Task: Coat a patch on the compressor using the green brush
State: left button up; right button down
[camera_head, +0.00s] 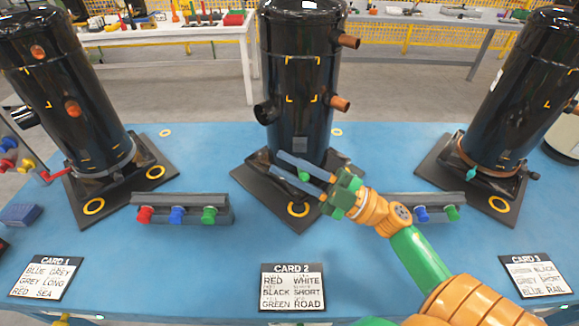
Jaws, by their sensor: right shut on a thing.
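Three tall black compressors stand on dark base plates: left (72,105), middle (300,40) and right (520,85). The middle one has yellow corner marks framing a patch (303,81) and copper pipe stubs on its right side. My right gripper (293,172) is in front of the middle compressor's foot, above its base plate (255,180). It is shut on a small green thing (304,176), probably the green brush; only its end shows between the fingers. I cannot tell whether it touches the plate. My left gripper is not in view.
A dark rack (180,200) holds red, blue and green ends. A second rack (440,198) shows blue and green ends, partly behind my arm. Lettered cards lie in front, including Card 2 (292,288). The blue table (200,260) has clear room between racks and cards.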

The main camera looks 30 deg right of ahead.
jog(key=shift+w+d, duration=0.4)
jog(key=shift+w, duration=0.25)
jog(key=shift+r, duration=0.1)
notch_tip(320, 180, up, 7)
jog(key=p, duration=0.7)
notch_tip(320, 180, down, 8)
jog(key=r+b, duration=0.1)
jog(key=b, duration=0.4)
jog(key=s+a+p, duration=0.3)
jog(key=s, duration=0.2)
jog(key=shift+s+a, duration=0.15)
jog(key=shift+f, duration=0.1)
